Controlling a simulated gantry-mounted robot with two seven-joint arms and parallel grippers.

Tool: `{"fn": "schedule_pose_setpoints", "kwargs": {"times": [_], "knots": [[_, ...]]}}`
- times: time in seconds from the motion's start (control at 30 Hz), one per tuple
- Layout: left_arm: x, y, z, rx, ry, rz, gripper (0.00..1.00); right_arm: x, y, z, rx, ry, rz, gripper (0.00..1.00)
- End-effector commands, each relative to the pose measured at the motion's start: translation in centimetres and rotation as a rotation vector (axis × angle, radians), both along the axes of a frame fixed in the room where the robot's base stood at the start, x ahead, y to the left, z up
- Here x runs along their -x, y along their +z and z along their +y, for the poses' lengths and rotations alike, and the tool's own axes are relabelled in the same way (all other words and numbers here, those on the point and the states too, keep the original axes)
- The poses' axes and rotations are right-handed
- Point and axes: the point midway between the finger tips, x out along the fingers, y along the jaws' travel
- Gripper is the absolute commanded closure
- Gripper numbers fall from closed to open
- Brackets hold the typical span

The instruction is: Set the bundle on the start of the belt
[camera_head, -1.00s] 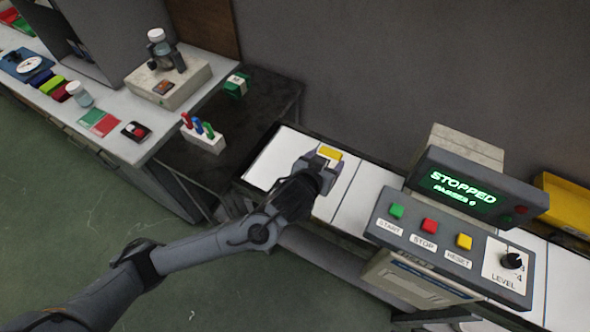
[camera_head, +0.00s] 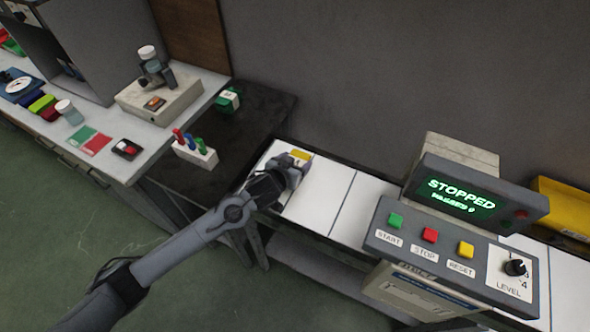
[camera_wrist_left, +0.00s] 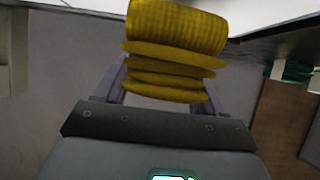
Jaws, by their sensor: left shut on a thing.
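The bundle (camera_head: 300,155) is yellow and sits at the fingertips of my left gripper (camera_head: 294,165), over the left part of the white belt (camera_head: 320,209). In the left wrist view the bundle (camera_wrist_left: 172,50) looks like a stack of ribbed yellow folds, with the gripper's fingers (camera_wrist_left: 165,85) on either side of it. My left gripper is shut on it. I cannot tell whether the bundle's underside touches the belt. My right gripper is not in view.
A control panel (camera_head: 449,247) with green, red and yellow buttons stands right of the bundle; its display (camera_head: 461,196) reads STOPPED. A dark table (camera_head: 250,120) and a white holder with coloured pegs (camera_head: 195,150) lie to the left. The belt's middle is clear.

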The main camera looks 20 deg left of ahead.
Motion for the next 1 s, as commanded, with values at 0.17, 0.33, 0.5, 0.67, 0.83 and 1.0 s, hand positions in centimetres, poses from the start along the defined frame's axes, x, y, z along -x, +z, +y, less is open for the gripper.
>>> {"fn": "schedule_pose_setpoints", "kwargs": {"times": [0.17,0.33,0.5,0.67,0.83,1.0], "knots": [[0.0,-2.3,0.0,-0.002,-0.001,0.001,0.64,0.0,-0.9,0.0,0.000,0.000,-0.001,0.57],[0.0,-3.6,0.0,-0.001,0.000,-0.001,0.64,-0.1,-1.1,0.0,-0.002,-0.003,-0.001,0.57],[0.0,-3.6,0.0,-0.001,0.000,-0.001,0.64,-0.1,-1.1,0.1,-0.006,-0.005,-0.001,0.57],[0.0,-3.8,-0.1,0.000,0.000,0.000,0.64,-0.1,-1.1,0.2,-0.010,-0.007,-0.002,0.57],[0.0,-3.9,0.0,-0.001,0.000,0.000,0.13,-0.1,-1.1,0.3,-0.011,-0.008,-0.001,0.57],[0.0,-3.9,0.0,-0.001,0.000,0.000,0.05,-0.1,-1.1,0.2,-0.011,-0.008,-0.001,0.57]]}}
